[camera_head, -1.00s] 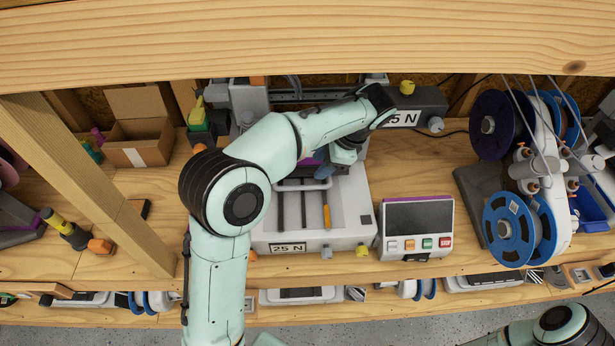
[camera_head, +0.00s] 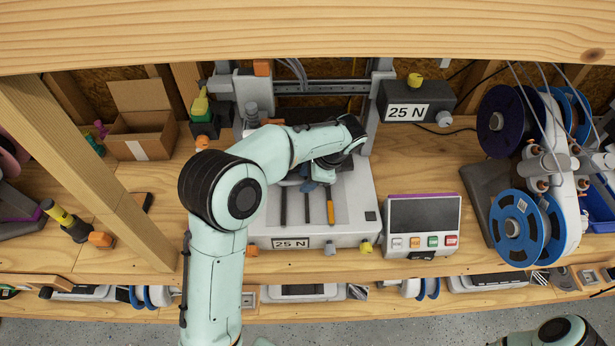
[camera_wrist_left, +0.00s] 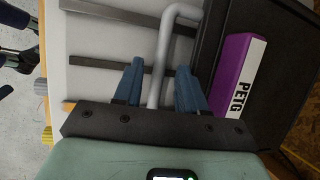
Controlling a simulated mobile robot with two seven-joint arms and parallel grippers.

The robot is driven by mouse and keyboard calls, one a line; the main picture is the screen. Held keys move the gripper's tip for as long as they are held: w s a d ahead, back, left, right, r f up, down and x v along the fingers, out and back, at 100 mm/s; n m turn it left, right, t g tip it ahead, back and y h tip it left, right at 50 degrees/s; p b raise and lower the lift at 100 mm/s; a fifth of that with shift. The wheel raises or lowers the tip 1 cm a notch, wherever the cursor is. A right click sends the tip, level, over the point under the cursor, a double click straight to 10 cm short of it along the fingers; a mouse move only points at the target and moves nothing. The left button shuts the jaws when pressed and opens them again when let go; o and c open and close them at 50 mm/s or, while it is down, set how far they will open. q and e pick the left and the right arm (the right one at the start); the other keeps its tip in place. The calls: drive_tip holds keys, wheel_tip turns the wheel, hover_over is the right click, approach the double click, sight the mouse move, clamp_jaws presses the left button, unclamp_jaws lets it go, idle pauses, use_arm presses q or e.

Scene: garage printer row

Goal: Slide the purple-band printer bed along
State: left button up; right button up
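The purple PETG band (camera_wrist_left: 235,75) shows in the left wrist view, right of a pale bar handle (camera_wrist_left: 160,60). My left gripper (camera_wrist_left: 160,85) has its two blue fingers on either side of this handle, with a visible gap on each side. It is open around the bar. In the head view my left gripper (camera_head: 310,186) is over the slotted top of the printer (camera_head: 350,210), marked "25 N". My left arm hides the band and the handle there. My right gripper is outside the views.
A control panel (camera_head: 423,215) with a purple top edge stands right of the printer. Spools (camera_head: 516,229) on a holder are further right. A cardboard box (camera_head: 142,135) is at back left. A wooden post (camera_head: 95,170) stands left of my arm, and a beam (camera_head: 300,35) crosses the top.

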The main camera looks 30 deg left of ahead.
use_arm(q)
clamp_jaws()
drive_tip(key=shift+s+d+f+b, duration=0.1)
drive_tip(key=shift+s+d+b, duration=0.25)
drive_tip(key=shift+s, duration=0.1)
drive_tip(key=s+d+b, duration=0.4)
drive_tip(key=s+d, duration=0.3)
drive_tip(key=s, duration=0.5)
drive_tip(key=shift+s+d, duration=0.35)
drive_tip(key=shift+s, duration=0.05)
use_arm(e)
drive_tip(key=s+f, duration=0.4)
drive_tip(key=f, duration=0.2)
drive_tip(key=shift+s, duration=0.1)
use_arm(q)
drive_tip(key=shift+o, duration=0.6)
unclamp_jaws()
drive_tip(key=p+v, duration=0.2)
drive_tip(key=v, duration=1.1)
drive_tip(key=shift+r+p, duration=0.35)
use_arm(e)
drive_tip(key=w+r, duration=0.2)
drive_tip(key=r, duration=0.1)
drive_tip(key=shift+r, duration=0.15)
